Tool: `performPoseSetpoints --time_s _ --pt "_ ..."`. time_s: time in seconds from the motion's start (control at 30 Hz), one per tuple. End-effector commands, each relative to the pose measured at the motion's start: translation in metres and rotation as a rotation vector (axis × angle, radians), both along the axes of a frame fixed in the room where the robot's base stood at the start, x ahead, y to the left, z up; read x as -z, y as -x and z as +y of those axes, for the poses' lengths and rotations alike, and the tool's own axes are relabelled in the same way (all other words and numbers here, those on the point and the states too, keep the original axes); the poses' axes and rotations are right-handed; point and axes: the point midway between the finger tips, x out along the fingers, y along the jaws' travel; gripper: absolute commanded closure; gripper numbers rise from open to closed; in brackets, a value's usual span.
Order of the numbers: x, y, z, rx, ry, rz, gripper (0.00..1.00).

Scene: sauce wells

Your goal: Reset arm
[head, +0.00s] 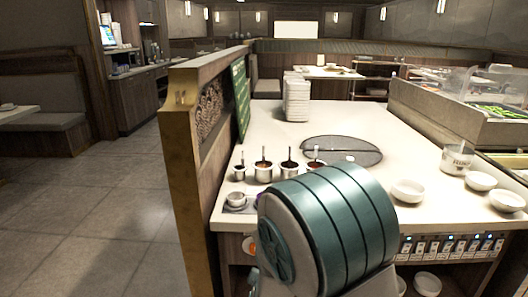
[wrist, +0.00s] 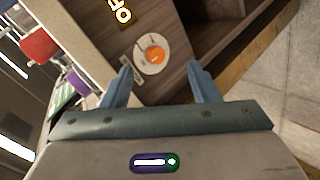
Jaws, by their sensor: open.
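My gripper (wrist: 160,75) is open, with its two blue fingers apart and nothing held between them. In the wrist view, a round white piece with an orange middle (wrist: 152,55) lies beyond the fingertips against a dark wood panel, apart from them. In the head view, my large teal arm link fills the lower middle and hides most of the gripper. Part of an orange round piece (head: 250,246) shows at its left edge, on the counter's front.
The white counter (head: 390,140) holds several sauce wells with ladles (head: 264,172), small metal cups (head: 236,200), a plate stack (head: 297,98), a round dark grate (head: 341,151) and white bowls (head: 408,190). A wood partition (head: 186,170) stands left. Open tiled floor (head: 110,210) lies beyond it.

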Motion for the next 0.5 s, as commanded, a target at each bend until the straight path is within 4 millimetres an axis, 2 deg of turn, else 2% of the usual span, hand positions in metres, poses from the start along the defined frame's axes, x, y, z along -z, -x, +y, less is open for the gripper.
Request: performPoseSetpoints --time_s 0.03,0.27,0.5 --pt "-0.026 0.002 -0.006 0.036 -0.089 0.045 0.45" --pt "-0.094 0.035 -0.031 0.201 -0.411 0.283 0.45" --pt "-0.168 0.091 -0.070 0.441 -0.606 0.494 0.45"
